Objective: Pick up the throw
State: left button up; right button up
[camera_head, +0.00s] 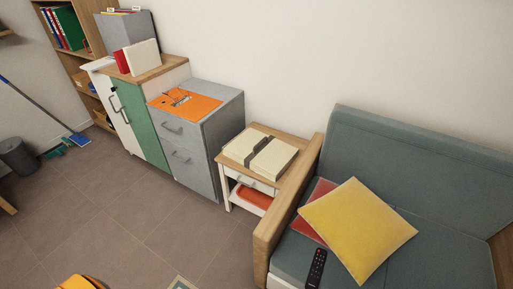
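A cream folded item with a dark grey band around its middle, which looks like the throw (278,158), lies flat on top of a small wooden side table (235,169). The table stands between a grey drawer cabinet and the sofa's wooden arm. Nothing lies on top of the folded item, and its upper face is fully in view. Neither of my grippers shows in the head view.
The grey cabinet (225,105) bears an orange mat (198,108). Tiled floor (130,225) in front is mostly clear.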

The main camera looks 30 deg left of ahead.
aim_at(267, 156)
jog(key=j+z, duration=0.25)
jog(key=j, duration=0.55)
jog(key=j+z, duration=0.2)
jog(key=j, duration=0.6)
jog(key=k+j+z, duration=0.1)
jog(key=j+z, duration=0.15)
jog(key=j, duration=0.55)
